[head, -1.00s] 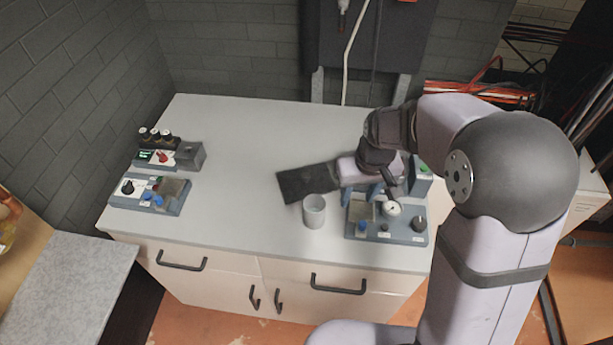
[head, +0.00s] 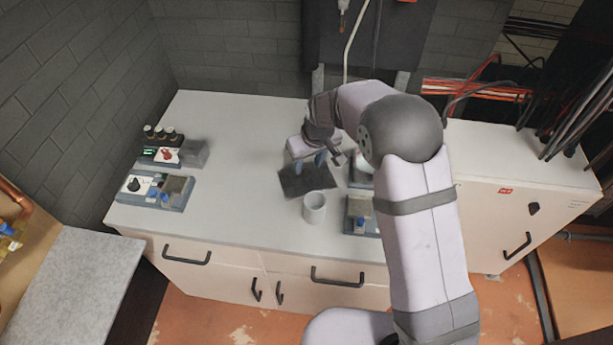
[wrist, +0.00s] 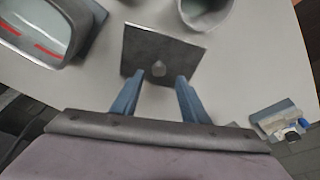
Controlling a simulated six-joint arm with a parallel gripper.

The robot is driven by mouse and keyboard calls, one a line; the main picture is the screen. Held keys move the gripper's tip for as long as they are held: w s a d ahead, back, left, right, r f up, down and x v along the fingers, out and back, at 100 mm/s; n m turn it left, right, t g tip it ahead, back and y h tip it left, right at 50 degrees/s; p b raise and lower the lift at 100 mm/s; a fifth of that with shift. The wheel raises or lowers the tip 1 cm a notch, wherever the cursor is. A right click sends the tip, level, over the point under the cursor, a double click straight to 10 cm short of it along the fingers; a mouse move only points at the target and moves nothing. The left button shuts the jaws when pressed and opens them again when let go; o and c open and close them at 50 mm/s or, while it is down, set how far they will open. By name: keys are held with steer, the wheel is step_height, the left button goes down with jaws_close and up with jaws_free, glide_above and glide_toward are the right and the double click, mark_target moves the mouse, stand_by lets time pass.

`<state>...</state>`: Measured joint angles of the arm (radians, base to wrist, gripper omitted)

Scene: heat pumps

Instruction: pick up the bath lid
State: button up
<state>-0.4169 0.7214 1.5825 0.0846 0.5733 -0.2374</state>
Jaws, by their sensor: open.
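The bath lid is a dark square plate (wrist: 152,42) with a small grey knob (wrist: 158,68). In the head view the lid (head: 308,184) lies on the worktop, partly hidden behind by my gripper. My gripper (wrist: 160,76) is open and empty, with its two blue fingers on either side of the knob in the wrist view. I cannot tell how far above the knob the fingertips are. In the head view my gripper (head: 320,160) is over the back part of the lid.
A white cup (head: 314,207) stands just in front of the lid. A water-filled bath (wrist: 45,28) is close by, at upper left in the wrist view. Control boxes (head: 155,190) stand at left, with clear worktop between.

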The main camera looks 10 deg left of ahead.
mark_target(307, 172)
steer(key=shift+f+p, duration=0.6)
steer(key=shift+p+x, duration=0.95)
steer(key=shift+x, duration=1.1)
steer(key=shift+w+d, duration=0.1)
jaws_close()
